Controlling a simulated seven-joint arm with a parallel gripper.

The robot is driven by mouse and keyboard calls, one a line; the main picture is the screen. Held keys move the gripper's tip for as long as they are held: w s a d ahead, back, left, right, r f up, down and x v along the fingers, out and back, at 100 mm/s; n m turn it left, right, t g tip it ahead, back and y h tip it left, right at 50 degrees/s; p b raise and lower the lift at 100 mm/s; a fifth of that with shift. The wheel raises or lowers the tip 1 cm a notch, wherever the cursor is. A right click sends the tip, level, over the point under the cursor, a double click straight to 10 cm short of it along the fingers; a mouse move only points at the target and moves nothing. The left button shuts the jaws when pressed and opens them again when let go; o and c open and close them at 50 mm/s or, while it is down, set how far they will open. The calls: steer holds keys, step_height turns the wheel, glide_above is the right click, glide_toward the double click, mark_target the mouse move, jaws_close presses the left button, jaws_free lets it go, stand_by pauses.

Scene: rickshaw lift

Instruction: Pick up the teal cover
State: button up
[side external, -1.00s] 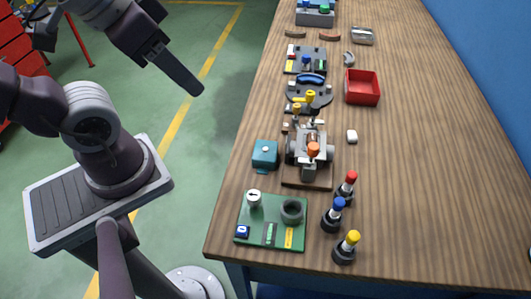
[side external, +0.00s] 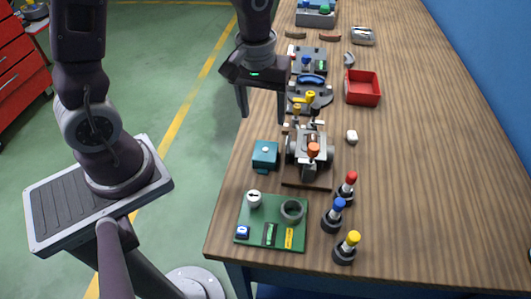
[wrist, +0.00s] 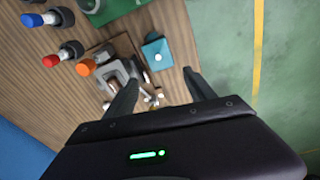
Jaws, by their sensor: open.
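The teal cover (side external: 265,154) is a small box-like piece with a small knob on its top. It sits on the wooden table near the left edge, left of the small wheeled vehicle (side external: 311,150) on its brown base. My gripper (side external: 262,120) is open and empty, above the table's left edge and behind the cover in the side view. In the wrist view the cover (wrist: 157,53) lies ahead of the two spread fingers (wrist: 164,88), roughly between their lines and apart from them.
A green board (side external: 271,222) with a ring and small blocks lies in front of the cover. Red, blue and yellow-topped drivers (side external: 333,216) stand to its right. A red bin (side external: 362,88) stands farther back. The table's right side is clear.

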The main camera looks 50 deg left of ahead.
mark_target(265, 150)
steer(key=shift+n+g, duration=0.6)
steer(key=shift+n, duration=0.3)
steer(key=f, duration=1.3)
steer(key=shift+w+d+f, duration=0.15)
steer(key=shift+w+d, duration=0.05)
steer(key=shift+c, duration=0.4)
steer(key=c, duration=1.1)
